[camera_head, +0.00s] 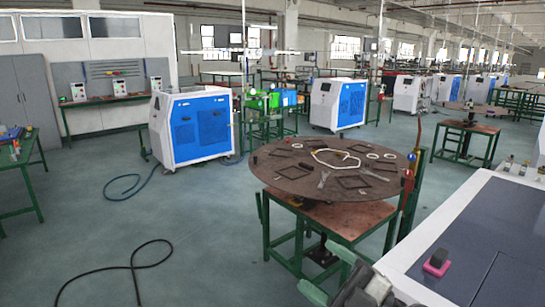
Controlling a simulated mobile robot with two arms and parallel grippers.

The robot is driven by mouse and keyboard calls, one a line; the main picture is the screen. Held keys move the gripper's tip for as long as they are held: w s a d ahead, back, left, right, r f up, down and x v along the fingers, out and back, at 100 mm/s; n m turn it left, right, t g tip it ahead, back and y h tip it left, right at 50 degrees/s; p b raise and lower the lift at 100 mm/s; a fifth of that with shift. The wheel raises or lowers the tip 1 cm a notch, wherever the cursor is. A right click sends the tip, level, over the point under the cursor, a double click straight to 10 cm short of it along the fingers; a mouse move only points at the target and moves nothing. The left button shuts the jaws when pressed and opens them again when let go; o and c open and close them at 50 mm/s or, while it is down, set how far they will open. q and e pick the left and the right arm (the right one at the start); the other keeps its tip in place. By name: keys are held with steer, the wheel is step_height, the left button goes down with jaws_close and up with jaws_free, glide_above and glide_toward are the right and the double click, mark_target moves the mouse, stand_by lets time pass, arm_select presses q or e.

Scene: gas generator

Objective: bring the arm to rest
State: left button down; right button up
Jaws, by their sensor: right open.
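My right gripper (352,280) shows at the bottom edge, right of the middle, cut off by the frame. It is open, and I see nothing between its fingers. It appears in front of the green-legged stand of the round table and beside the left edge of the white workbench; the gap to each is hard to judge. My left gripper is out of view.
A round brown table (283,182) holds flat frames and rings. A white workbench with a dark top (480,235) fills the right, with a pink and black item (437,263) on it. Blue-white machines (196,125) stand behind. A black cable (120,268) lies on open floor.

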steer(key=s+d+f+m+t+h, duration=0.1)
steer(key=d+f+m+t+h, duration=0.1)
steer(key=d+f+m+h, duration=0.5)
steer(key=s+d+f+m+t+h, duration=0.1)
steer(key=d+f+m+t+h, duration=0.2)
steer(key=f+m+h, duration=0.8)
steer(key=s+d+f+m+g+h, duration=0.1)
steer(key=s+f+m+g, duration=0.1)
steer(key=s+f+g, duration=0.6)
steer(key=s+d+f+m+g+h, duration=0.15)
steer(key=s+f+g, duration=0.3)
steer(key=s, duration=0.75)
step_height(320, 180, down, 27)
steer(key=g+b, duration=0.1)
steer(key=b, duration=0.1)
steer(key=s+d+f+g+b, duration=0.1)
steer(key=s+d+f+b, duration=0.1)
steer(key=s+f, duration=1.4)
step_height(320, 180, down, 2)
steer(key=shift+d+f+y, duration=0.15)
steer(key=shift+d+y, duration=0.1)
steer(key=shift+y, duration=0.1)
steer(key=shift+g, duration=0.25)
